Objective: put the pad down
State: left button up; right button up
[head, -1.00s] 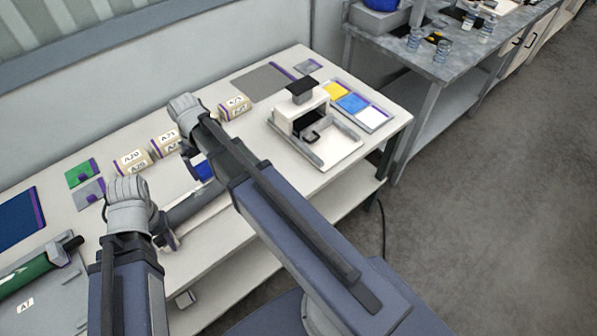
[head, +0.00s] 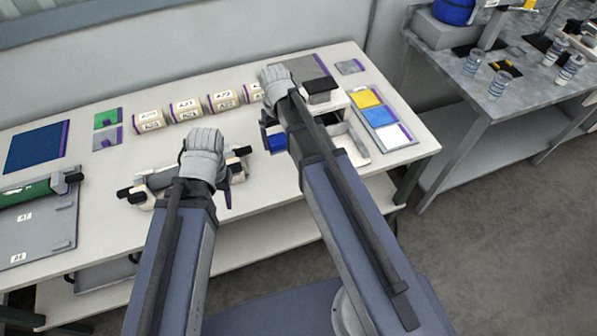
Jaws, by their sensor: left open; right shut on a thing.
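A small blue pad (head: 275,142) shows beside my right wrist, above the table's front middle. My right gripper (head: 270,137) is shut on it; the wrist and forearm hide most of the fingers and part of the pad. My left gripper (head: 226,184) is open, low over the table's front part. Its wrist hides most of its fingers, and I see nothing held in it. The white table (head: 90,162) lies under both grippers.
A cream stand with black ends (head: 137,194) is partly behind my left wrist. Several labelled cream rolls (head: 186,109) stand at the back. A cream device (head: 352,138) is just right of my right arm, by a tray with yellow (head: 367,98), blue and white patches. A green roller (head: 30,192) lies left.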

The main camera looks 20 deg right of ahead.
aim_at(286, 147)
jog(key=f+b, duration=0.1)
jog(key=d+f+b, duration=0.1)
jog(key=f+b, duration=0.1)
jog(key=f, duration=0.1)
jog(key=shift+s+d, duration=0.15)
jog(key=shift+s, duration=0.2)
jog(key=shift+d+r, duration=0.1)
jog(key=shift+d, duration=0.05)
notch_tip(286, 147, down, 6)
jog(key=b, duration=0.6)
jog(key=shift+f+b, duration=0.2)
jog(key=shift+b, duration=0.1)
notch_tip(286, 147, down, 3)
jog(key=b, duration=0.3)
jog(key=shift+f, duration=0.2)
jog(key=shift+f+b, duration=0.2)
jog(key=shift+b, duration=0.2)
jog(key=o, duration=0.9)
jog(key=shift+o, duration=0.2)
